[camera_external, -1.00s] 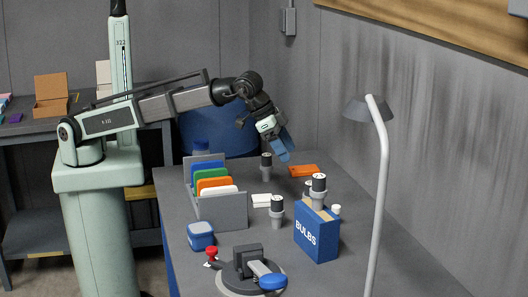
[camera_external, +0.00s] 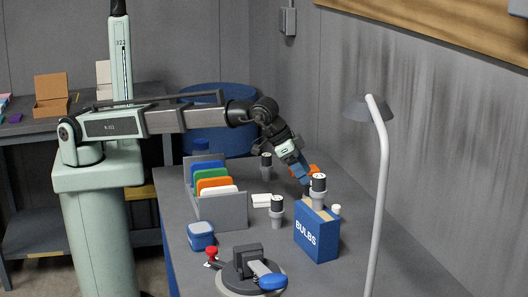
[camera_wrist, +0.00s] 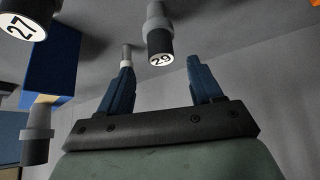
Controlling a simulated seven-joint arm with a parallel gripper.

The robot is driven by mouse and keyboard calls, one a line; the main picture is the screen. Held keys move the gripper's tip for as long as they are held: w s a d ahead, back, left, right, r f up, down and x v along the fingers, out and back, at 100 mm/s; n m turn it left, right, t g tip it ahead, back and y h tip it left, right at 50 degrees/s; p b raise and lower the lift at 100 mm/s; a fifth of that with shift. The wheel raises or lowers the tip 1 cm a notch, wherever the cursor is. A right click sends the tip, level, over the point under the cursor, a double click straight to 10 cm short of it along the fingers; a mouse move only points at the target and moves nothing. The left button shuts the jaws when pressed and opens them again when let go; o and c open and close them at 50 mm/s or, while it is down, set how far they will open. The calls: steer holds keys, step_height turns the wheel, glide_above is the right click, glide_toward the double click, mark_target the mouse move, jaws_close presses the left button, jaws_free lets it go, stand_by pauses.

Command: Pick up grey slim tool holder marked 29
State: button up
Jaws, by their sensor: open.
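The grey slim tool holder marked 29 (camera_wrist: 158,28) shows in the wrist view, with a dark collar and a white round face bearing the number. It lies ahead of my gripper (camera_wrist: 160,66), in line with the gap between the two blue fingers. The fingers are apart, with nothing held between them. In the external view my gripper (camera_external: 302,178) points down over the table, just behind the blue BULBS box. I cannot tell which holder there is 29, as the numbers are too small to read.
A holder marked 27 (camera_wrist: 22,22) and the blue box (camera_wrist: 52,62) are left in the wrist view. Other holders (camera_external: 277,212) (camera_external: 266,166) stand nearby. The BULBS box (camera_external: 316,238), a file rack (camera_external: 222,212), an orange object (camera_external: 314,170) and a lamp (camera_external: 381,190) surround the area.

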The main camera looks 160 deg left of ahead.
mark_target(310, 184)
steer(key=shift+x, duration=2.55)
steer(key=shift+s+d+f, duration=0.1)
steer(key=c, duration=1.1)
jaws_close()
